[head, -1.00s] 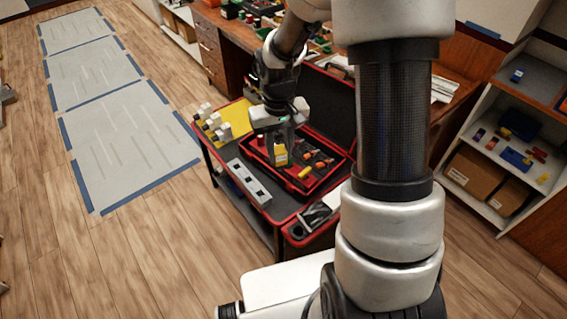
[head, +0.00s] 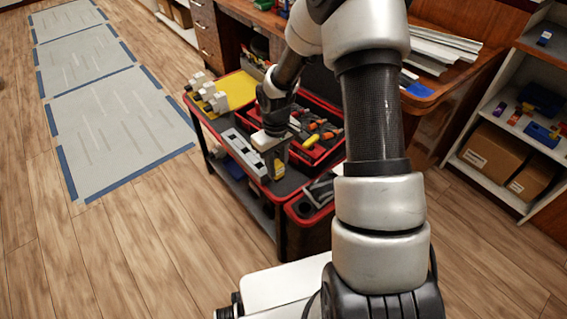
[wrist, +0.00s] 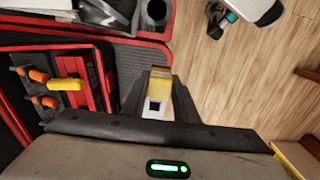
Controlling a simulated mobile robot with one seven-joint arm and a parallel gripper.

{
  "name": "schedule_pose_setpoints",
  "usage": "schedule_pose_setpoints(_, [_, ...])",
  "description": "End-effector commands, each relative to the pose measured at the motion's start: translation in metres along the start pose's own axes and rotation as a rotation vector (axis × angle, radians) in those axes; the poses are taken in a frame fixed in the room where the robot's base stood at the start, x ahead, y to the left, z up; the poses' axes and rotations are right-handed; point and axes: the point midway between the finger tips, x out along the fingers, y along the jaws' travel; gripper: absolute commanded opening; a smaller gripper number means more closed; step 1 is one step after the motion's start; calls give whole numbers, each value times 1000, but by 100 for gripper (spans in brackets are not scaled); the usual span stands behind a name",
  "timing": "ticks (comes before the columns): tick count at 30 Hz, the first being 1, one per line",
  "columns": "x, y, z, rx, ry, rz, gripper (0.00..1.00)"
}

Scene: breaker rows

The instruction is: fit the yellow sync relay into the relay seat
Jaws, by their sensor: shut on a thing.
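The yellow relay (head: 279,171) is held upright between the fingers of my gripper (head: 273,160). In the wrist view the relay (wrist: 159,82) shows a yellow body and a pale end with a dark square, and my gripper (wrist: 160,100) is shut on it. The relay is by the cart's front edge, between the red case and the grey strip. A long grey strip with dark openings (head: 240,148) lies along the cart's left side. It may hold the relay seat, but I cannot tell which opening that is. My gripper partly hides its near end.
The open red case (head: 335,152) holds orange-handled tools and a yellow piece (wrist: 66,84). White blocks (head: 209,93) stand beside a yellow plate (head: 237,88) at the far left.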

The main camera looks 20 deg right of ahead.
Motion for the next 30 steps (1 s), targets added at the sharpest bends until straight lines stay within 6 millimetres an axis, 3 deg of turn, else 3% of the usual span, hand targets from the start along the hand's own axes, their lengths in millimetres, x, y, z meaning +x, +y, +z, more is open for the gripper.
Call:
schedule_pose_setpoints(3, [25, 0, 0, -1, -2, -1, 3])
schedule_pose_setpoints(10, [43, -1, 0, 0, -1, -1, 3])
schedule_pose_setpoints(16, [71, 0, 0, 0, -2, 0, 3])
schedule_pose_setpoints(28, [77, 0, 0, 1, 0, 0, 3])
schedule_pose_setpoints(29, [76, 0, 0, 1, 0, 0, 30])
schedule_pose_setpoints(30, [75, 0, 0, 1, 0, 0, 37])
